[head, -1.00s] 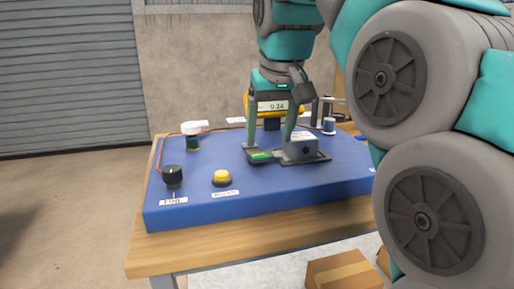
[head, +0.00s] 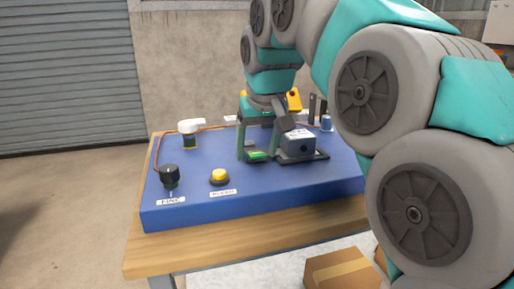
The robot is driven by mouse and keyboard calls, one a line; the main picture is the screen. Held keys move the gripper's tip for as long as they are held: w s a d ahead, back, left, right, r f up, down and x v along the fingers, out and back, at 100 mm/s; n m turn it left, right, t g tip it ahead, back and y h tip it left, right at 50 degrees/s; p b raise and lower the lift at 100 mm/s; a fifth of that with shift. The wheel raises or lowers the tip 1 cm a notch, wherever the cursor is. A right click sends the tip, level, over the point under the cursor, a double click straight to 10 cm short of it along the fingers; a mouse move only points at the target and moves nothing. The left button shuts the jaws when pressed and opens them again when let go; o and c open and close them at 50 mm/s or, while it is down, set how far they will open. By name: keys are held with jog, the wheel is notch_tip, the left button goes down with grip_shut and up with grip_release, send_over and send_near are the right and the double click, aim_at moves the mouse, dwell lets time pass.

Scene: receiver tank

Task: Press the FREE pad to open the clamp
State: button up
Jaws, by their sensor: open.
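A small green pad (head: 258,155) lies on the dark plate on the blue board, left of a grey box (head: 297,142). Its lettering is too small to read, so I cannot tell whether it is the FREE pad. My gripper (head: 258,153) points down over the green pad, open, with one finger on each side of it in the picture. I cannot tell whether it touches the pad. Black upright posts (head: 318,108) stand behind the box; I cannot make out which part is the clamp. The arm hides much of the back of the board.
The blue board (head: 330,180) rests on a wooden table (head: 200,250). A yellow button (head: 219,176), a black knob (head: 169,171) and a white-topped fitting (head: 188,127) stand on its left half. A yellow part (head: 294,98) shows behind my wrist. A cardboard box (head: 345,270) is below.

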jog(key=shift+w+f, duration=0.1)
jog(key=shift+f, duration=0.05)
grip_shut()
dwell(0.6)
